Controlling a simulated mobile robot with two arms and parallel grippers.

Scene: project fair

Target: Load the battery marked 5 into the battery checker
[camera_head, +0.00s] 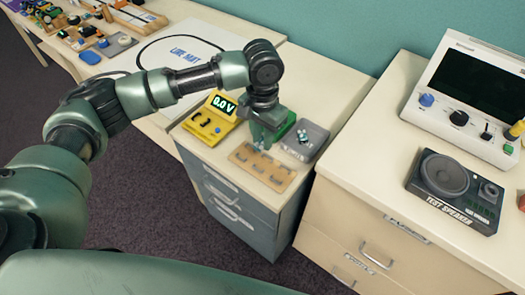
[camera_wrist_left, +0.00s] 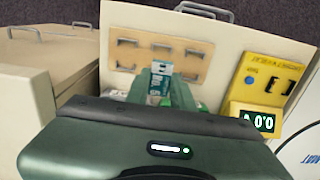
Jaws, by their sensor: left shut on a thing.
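The yellow battery checker (camera_head: 207,128) stands on the drawer cabinet, left of my gripper, and its display reads 0.0 V. It also shows at the right in the left wrist view (camera_wrist_left: 248,82). My left gripper (camera_head: 260,147) points down just behind the wooden battery tray (camera_head: 246,155). In the left wrist view the gripper (camera_wrist_left: 163,92) is shut on a small white and teal battery (camera_wrist_left: 161,76), seen in front of the tray (camera_wrist_left: 190,47). Its number is too small to read. I cannot tell whether it touches the tray. My right gripper is not in view.
A grey device (camera_head: 316,135) stands close on the right of my gripper. The white mat (camera_head: 180,50) lies on the table behind the checker. A test speaker (camera_head: 455,190) and a white instrument (camera_head: 470,100) stand on the right cabinet.

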